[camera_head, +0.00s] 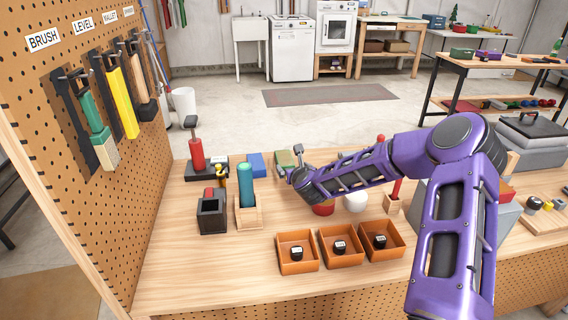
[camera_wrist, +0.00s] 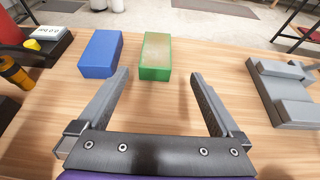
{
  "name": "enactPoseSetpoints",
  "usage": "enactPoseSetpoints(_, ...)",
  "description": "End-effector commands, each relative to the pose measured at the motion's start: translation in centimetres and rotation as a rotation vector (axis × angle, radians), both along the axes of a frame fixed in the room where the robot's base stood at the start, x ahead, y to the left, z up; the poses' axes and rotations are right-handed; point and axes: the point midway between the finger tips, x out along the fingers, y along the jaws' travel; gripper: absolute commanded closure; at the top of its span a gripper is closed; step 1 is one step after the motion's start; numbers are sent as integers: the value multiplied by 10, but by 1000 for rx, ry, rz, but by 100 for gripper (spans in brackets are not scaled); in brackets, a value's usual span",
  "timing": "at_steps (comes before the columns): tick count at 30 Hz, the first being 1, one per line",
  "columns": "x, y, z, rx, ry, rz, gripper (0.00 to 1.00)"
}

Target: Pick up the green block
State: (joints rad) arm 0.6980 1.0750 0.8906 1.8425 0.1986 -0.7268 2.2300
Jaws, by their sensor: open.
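The green block (camera_wrist: 155,57) lies on the wooden workbench, ahead of my gripper in the wrist view. In the head view the green block (camera_head: 285,159) is partly hidden behind my arm's end. My gripper (camera_wrist: 160,75) is open and empty, with its two dark fingers spread wide. The block is just beyond the fingertips and lies between their lines, nearer the left finger. A blue block (camera_wrist: 100,54) lies close to its left, with a narrow gap between them, and also shows in the head view (camera_head: 256,164).
A grey stepped part (camera_wrist: 286,92) lies to the right. A dark device with a display (camera_wrist: 42,44) and an orange-yellow tool (camera_wrist: 14,72) are at the left. Three orange trays (camera_head: 297,265) stand at the bench front. Bare wood lies between the fingers.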

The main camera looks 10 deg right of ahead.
Motion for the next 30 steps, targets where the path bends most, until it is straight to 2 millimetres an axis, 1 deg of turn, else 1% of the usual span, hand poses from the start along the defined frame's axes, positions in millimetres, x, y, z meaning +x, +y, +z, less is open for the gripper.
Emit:
enactPoseSetpoints(1, 10, 1, -5, 0, -1, 0, 0)
enactPoseSetpoints(3, 22, 1, -10, 0, 0, 0, 0)
enactPoseSetpoints(6, 37, 2, -16, -1, 0, 0, 0)
enactPoseSetpoints(9, 47, 2, -21, -1, 1, 0, 0)
enactPoseSetpoints(17, 61, 4, -27, -1, 2, 1, 0)
enactPoseSetpoints(24, 89, 10, -41, -3, 0, 1, 0)
enactPoseSetpoints(27, 97, 10, -44, -2, 0, 1, 0)
enactPoseSetpoints(30, 101, 10, -46, -2, 1, 1, 0)
